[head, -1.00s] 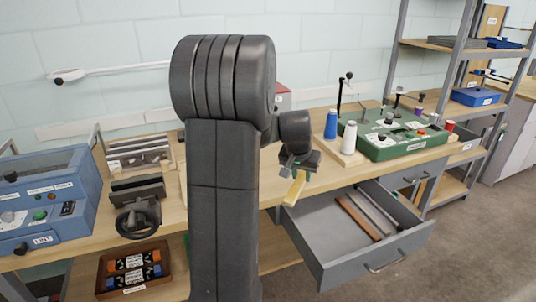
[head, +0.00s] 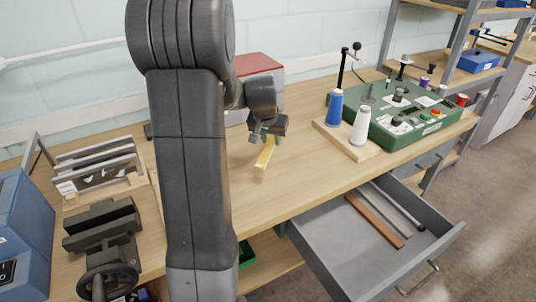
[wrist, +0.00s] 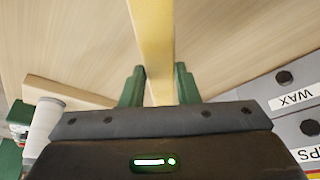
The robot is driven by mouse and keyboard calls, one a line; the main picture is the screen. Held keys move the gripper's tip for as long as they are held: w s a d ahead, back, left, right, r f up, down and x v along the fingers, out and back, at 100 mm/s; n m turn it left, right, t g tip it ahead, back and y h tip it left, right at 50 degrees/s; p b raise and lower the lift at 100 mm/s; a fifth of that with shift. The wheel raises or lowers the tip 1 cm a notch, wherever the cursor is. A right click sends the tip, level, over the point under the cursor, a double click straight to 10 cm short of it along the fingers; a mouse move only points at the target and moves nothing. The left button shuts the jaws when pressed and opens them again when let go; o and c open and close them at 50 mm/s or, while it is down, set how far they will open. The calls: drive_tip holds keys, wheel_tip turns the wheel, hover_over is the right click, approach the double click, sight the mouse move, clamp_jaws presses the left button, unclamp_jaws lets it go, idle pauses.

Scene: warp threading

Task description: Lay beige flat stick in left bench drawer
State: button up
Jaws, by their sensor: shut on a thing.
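The beige flat stick (head: 265,153) is held in my gripper (head: 268,135) above the bench top, behind the open drawer and to its left in the head view. In the wrist view the stick (wrist: 153,40) runs up between the two green fingers of my gripper (wrist: 160,88), which are shut on it. The grey bench drawer (head: 330,245) is pulled open at the front of the bench. A brown flat stick (head: 375,220) and a grey strip (head: 398,205) lie in its right part; its left part looks bare.
A wooden base with blue (head: 335,108) and white (head: 360,126) spools stands by a green control box (head: 410,125) on the right. A black vise (head: 102,235) stands left. Grey fronts with a WAX label (wrist: 296,97) show in the wrist view.

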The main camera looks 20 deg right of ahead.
sight(272, 161)
drive_tip(key=shift+f, duration=3.5)
drive_tip(key=shift+f, duration=0.1)
drive_tip(key=shift+f, duration=0.15)
drive_tip(key=o, duration=1)
